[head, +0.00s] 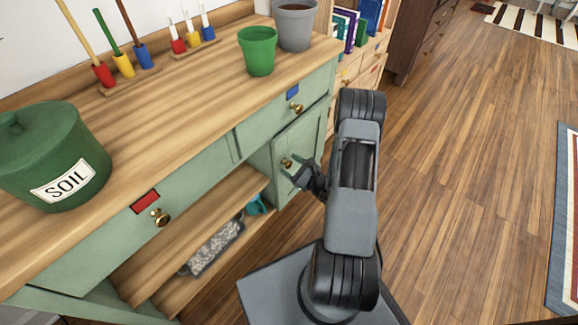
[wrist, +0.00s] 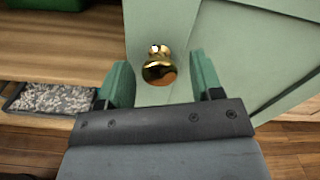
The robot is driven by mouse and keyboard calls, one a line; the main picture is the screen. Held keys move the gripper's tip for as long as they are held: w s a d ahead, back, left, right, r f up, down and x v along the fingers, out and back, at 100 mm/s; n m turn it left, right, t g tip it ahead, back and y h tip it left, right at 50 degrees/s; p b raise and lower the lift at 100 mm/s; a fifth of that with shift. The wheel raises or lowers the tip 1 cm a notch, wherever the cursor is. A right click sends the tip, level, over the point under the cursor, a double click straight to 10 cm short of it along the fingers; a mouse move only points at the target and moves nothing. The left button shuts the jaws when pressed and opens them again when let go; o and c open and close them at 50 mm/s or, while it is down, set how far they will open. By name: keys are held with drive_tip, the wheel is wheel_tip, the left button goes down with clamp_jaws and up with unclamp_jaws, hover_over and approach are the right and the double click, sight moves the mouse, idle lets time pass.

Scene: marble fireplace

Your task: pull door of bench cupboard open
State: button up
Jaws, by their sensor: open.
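The bench cupboard door (head: 301,146) is a pale green panel under the right end of the bench, and it looks shut. It fills the upper right of the wrist view (wrist: 230,45). Its round brass knob (head: 286,163) is near the door's left edge. In the wrist view the knob (wrist: 159,68) sits between and just beyond the green fingertips. My gripper (head: 294,170) is open in front of the door, with its fingers either side of the knob's line in the wrist view (wrist: 160,82). Whether either finger touches the knob cannot be told.
Drawers with a red label (head: 145,202) and a blue label (head: 292,92) are above. A tray of gravel (head: 214,250) and a teal item (head: 256,205) are on the lower shelf. Pots and a soil bin (head: 52,150) stand on top. Wooden floor (head: 460,170) is clear to the right.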

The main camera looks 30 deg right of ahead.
drive_tip(key=shift+w+a, duration=0.25)
drive_tip(key=shift+w, duration=0.25)
clamp_jaws()
idle(0.3)
